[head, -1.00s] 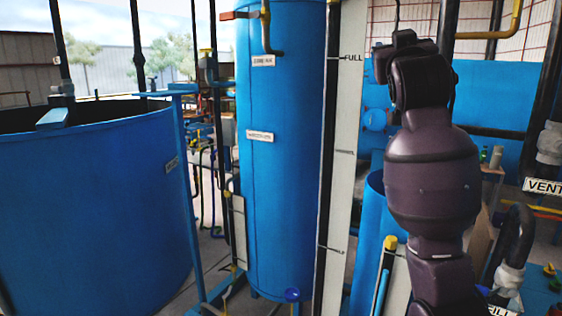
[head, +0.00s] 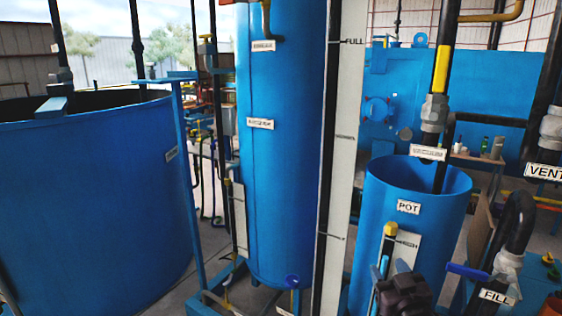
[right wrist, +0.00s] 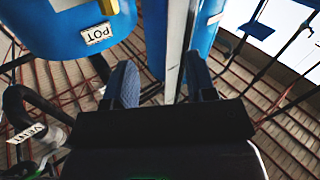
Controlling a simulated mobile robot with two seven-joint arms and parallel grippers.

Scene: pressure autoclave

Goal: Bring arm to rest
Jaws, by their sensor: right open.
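In the head view, a dark part of my right arm (head: 403,295) shows at the bottom edge, in front of the foot of the blue pot (head: 420,230). In the right wrist view, my right gripper (right wrist: 163,80) has its two fingers well apart, with nothing held between them. The pot (right wrist: 75,20) appears upside down at the upper left of that view, apart from the fingers. My left arm and left gripper show in neither view.
A tall blue tank (head: 282,190) stands mid-view beside a white level board (head: 345,120). A wide open blue tank (head: 90,200) stands at the left. Black pipes with VENT (head: 543,172) and FILL (head: 496,297) labels run at the right. A blue valve handle (head: 467,271) sticks out near the pot.

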